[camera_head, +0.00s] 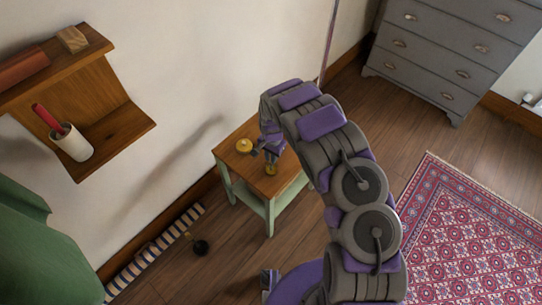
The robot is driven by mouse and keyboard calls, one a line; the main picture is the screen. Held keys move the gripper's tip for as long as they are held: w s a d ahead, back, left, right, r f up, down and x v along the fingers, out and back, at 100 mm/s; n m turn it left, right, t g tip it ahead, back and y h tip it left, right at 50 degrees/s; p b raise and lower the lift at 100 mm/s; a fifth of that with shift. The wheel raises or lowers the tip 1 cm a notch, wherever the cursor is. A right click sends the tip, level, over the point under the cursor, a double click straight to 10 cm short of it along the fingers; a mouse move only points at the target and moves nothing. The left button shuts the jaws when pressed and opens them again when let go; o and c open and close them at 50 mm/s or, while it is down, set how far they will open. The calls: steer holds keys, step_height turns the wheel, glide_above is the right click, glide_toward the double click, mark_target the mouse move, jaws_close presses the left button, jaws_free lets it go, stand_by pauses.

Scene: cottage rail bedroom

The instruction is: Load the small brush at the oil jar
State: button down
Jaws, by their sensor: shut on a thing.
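My gripper (271,157) is over the small wooden-topped table (283,184) by the wall, pointing down. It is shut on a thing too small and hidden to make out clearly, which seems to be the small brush. A small brass-coloured round thing (271,170) shows just below the fingertips. Whether the held thing touches it, I cannot tell. A yellow round jar or lid (244,146) stands on the tabletop to the left of my gripper. Which of the two is the oil jar is not clear.
A wall shelf (118,128) at the left holds a white cup (72,143) with a red-handled thing. A grey dresser (440,50) and a patterned rug (470,235) are at right.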

steer(key=shift+f, duration=0.5)
stand_by(1.3)
steer(key=shift+r+p, duration=1.2)
steer(key=shift+r, duration=2.35)
